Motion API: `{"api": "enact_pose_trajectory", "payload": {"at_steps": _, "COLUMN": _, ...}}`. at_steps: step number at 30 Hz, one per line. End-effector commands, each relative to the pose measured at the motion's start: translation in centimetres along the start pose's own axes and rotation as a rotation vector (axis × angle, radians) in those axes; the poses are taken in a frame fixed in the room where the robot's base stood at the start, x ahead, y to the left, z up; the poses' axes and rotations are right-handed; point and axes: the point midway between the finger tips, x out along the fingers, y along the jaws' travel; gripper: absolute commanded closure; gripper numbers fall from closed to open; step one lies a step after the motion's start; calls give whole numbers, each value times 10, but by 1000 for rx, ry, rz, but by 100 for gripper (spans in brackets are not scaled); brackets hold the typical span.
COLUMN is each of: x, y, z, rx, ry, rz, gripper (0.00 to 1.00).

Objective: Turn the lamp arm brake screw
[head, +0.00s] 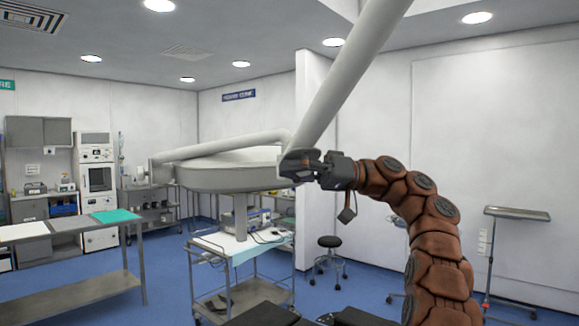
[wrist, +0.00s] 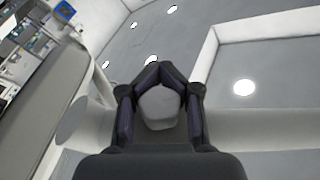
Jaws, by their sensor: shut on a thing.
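The surgical lamp's white arm (head: 352,75) slopes down from the ceiling at the upper right to a joint beside the round lamp head (head: 230,172). My gripper (head: 306,168) is at that joint in the head view and hides much of it. In the wrist view my gripper (wrist: 160,75) has its dark fingers closed around a pale, rounded knob, the brake screw (wrist: 158,106). The fingertips meet just beyond the screw. The screw itself cannot be made out in the head view.
A second lamp arm section (head: 220,146) runs left above the lamp head. A wheeled cart (head: 243,262) with equipment stands below it. A steel table (head: 75,245) is at the left, a stool (head: 331,256) behind, and a tray stand (head: 516,214) at the right.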

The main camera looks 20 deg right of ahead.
Motion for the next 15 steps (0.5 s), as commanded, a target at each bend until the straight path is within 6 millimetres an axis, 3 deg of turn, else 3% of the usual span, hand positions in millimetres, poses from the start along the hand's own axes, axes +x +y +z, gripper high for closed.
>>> {"api": "enact_pose_trajectory", "payload": {"at_steps": 15, "x": 0, "y": 0, "z": 0, "rx": 29, "ry": 2, "rz": -139, "gripper": 100}}
